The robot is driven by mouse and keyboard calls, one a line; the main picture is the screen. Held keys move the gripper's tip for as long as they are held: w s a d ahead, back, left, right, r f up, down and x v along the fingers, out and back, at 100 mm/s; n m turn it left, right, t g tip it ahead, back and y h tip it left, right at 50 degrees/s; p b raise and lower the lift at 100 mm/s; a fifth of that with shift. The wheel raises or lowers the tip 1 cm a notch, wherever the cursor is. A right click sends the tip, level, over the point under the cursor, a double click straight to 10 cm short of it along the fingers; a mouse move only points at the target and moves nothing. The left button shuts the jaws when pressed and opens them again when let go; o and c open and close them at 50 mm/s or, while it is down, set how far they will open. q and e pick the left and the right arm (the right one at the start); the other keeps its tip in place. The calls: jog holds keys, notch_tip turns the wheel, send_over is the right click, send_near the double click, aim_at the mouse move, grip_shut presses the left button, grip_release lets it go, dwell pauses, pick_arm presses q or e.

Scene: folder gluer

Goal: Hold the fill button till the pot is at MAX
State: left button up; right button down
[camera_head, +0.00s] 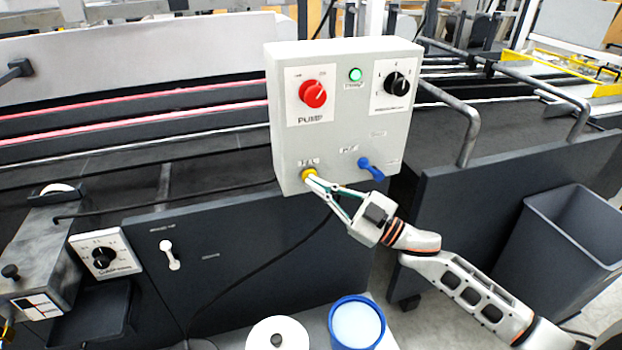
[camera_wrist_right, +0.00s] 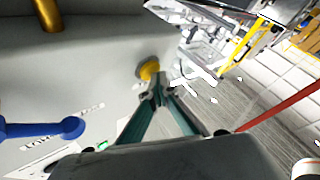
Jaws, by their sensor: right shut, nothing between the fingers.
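The yellow fill button (camera_head: 308,175) sits at the lower left of the pale control box (camera_head: 345,130). My right gripper (camera_head: 309,180) is shut with nothing in it, and its fingertips are at the button; whether they press it in I cannot tell. In the right wrist view the button (camera_wrist_right: 149,68) shows just beyond the closed fingertips (camera_wrist_right: 158,92). A blue-rimmed pot (camera_head: 357,299) with whitish content stands below the box, cut by the lower edge; no MAX mark is readable. My left gripper is not in view.
The box also carries a red pump knob (camera_head: 313,94), a lit green lamp (camera_head: 355,74), a black knob (camera_head: 397,83) and a blue lever (camera_head: 371,169) close to my gripper. A white lid (camera_head: 262,335) lies beside the pot. A grey bin (camera_head: 565,245) stands at right.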

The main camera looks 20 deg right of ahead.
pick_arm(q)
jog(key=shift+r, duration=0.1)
pick_arm(e)
jog(key=shift+s, duration=0.1)
dwell(0.4)
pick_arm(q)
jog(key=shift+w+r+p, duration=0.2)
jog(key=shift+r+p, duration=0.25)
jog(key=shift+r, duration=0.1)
pick_arm(e)
jog(key=shift+s, duration=0.8)
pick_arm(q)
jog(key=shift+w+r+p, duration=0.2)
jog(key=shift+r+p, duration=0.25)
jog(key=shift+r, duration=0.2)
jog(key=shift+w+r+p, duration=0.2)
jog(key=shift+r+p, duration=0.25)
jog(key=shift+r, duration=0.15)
pick_arm(e)
jog(key=s, duration=0.5)
jog(key=shift+d, duration=0.1)
